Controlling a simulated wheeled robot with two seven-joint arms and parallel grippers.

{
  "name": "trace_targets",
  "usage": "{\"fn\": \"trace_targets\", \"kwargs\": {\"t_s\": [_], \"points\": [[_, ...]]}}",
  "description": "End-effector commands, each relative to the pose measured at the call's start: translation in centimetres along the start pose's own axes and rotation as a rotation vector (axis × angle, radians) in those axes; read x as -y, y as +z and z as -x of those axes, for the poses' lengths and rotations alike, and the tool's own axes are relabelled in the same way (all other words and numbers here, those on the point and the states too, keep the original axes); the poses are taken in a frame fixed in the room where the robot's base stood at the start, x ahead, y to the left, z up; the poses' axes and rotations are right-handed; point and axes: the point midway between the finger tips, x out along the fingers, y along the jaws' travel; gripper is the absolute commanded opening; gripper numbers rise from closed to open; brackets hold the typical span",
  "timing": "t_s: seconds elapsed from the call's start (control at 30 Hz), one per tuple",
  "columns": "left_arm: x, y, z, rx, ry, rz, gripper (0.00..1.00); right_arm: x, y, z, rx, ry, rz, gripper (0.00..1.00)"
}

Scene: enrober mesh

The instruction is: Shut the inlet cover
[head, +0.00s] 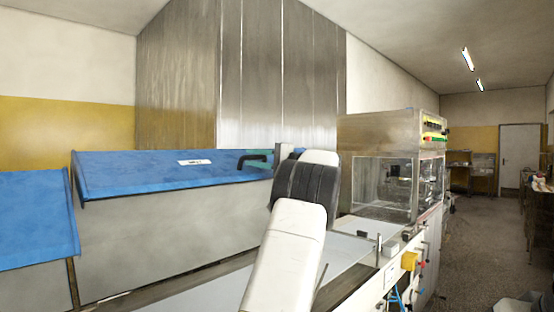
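A long blue panel (150,175) with a small white label and a black handle (257,160) spans the left and middle of the head view; it looks like the inlet cover. It lies sloped along the top of a grey metal housing, and I cannot read the label. My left gripper (283,154) is at the panel's right end, just right of the handle. My white arm with a black band hides most of it. I cannot tell whether its fingers touch the handle or are open. My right gripper is not in view.
A second blue panel (35,220) slopes lower at the far left. A flat pale belt (345,250) runs below the housing. A steel machine with a clear-windowed box (395,185) stands on the right. Open floor (480,240) lies beyond it.

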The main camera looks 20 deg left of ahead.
Motion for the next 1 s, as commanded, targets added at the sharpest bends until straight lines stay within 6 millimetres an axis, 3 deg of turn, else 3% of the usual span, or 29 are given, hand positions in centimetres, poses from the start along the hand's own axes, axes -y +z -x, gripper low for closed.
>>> {"fn": "trace_targets", "kwargs": {"t_s": [0.13, 0.27, 1.0], "points": [[-0.01, 0.0, 0.01, 0.0, 0.0, 0.0, 0.23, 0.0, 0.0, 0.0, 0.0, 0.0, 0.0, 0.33], [-0.01, 0.0, 0.02, 0.0, 0.0, 0.0, 0.0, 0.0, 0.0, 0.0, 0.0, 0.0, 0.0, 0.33], [-0.06, 0.01, 0.05, 0.001, 0.001, -0.001, 0.0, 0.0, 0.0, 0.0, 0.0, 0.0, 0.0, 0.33]]}}
